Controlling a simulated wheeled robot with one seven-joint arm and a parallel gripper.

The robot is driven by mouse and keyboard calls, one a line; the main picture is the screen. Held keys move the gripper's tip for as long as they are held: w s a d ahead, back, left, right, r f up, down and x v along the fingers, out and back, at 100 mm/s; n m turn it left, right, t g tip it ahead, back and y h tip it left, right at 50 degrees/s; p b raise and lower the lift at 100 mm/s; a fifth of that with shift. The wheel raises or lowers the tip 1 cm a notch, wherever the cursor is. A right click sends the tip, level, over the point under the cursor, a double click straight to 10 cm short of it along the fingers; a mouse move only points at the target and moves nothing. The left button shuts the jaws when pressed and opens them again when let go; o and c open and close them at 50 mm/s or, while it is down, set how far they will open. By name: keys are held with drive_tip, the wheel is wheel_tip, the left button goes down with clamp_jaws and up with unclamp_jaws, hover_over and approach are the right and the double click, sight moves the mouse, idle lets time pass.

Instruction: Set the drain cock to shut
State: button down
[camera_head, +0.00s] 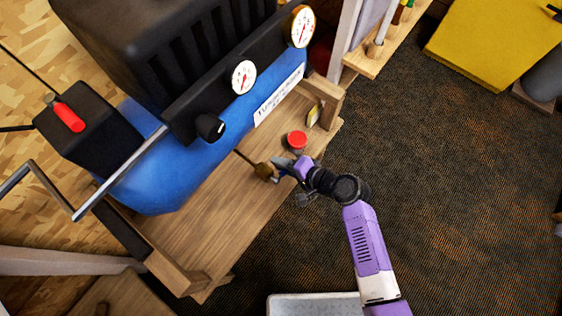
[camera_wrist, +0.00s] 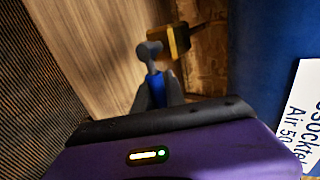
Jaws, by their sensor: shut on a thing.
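The drain cock (camera_head: 264,171) has a brass body on a thin pipe that runs from the blue tank, low over the wooden shelf. In the wrist view the brass body (camera_wrist: 180,40) lies just beyond my fingertips. My gripper (camera_head: 284,167) reaches in from the right and is shut on the cock's handle. In the wrist view my gripper (camera_wrist: 153,85) shows grey fingers close together, with a blue piece between them.
The blue tank (camera_head: 150,185) stands behind the cock, with gauges on a black panel above. A red-topped round item (camera_head: 297,138) sits close to my gripper on the wooden shelf (camera_head: 200,225). A yellow block (camera_head: 490,40) stands far right; dark carpet lies open between.

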idle(0.3)
drive_tip(key=c, duration=1.4)
unclamp_jaws()
drive_tip(key=shift+p+v, duration=0.55)
drive_tip(key=shift+v, duration=3.35)
